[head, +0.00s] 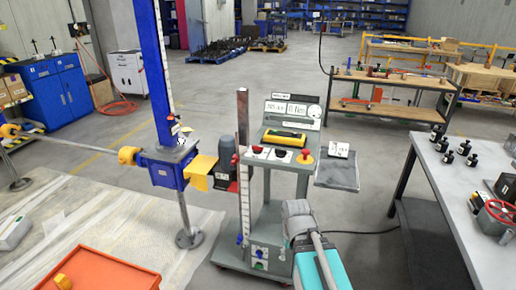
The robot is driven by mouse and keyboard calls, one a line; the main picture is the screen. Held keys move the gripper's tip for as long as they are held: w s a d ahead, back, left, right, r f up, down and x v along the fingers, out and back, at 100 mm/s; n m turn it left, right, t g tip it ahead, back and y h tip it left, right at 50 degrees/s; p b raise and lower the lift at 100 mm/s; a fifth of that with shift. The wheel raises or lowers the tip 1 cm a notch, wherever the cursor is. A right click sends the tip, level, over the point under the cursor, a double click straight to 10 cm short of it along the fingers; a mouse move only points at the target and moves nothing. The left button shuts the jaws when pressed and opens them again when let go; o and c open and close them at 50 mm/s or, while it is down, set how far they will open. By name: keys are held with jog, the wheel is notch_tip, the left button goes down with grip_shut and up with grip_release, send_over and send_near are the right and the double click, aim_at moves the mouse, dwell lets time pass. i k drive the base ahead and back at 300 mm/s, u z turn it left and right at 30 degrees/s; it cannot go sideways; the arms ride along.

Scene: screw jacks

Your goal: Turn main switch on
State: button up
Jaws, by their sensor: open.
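A grey control cart (263,215) stands in the middle. Its sloped top panel (290,165) carries a red-topped knob (257,149), a black knob (281,152) and a red mushroom button (305,155) on a yellow base. Low on the cart's front are small white plates with a blue and a green part (259,264). Which of these is the main switch I cannot tell for sure. My gripper (289,238) is at the end of my grey and teal arm, in front of the cart's lower right. It is open, but its fingers are hard to make out. I see no contact with a control.
A tall blue screw jack column (155,70) with a motor (227,160) stands left of the cart. An orange tray (105,272) lies front left. A grey table (455,215) with black parts stands right. A black cable crosses the floor right of the cart.

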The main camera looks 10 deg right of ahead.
aim_at(257, 150)
jog(key=z, duration=0.3)
jog(key=k, duration=0.7)
jog(key=z, duration=0.55)
jog(key=k, duration=0.6)
jog(key=z, duration=0.1)
jog(key=i, duration=1.55)
jog(key=u, duration=0.6)
jog(key=i, duration=0.7)
jog(key=u, duration=0.25)
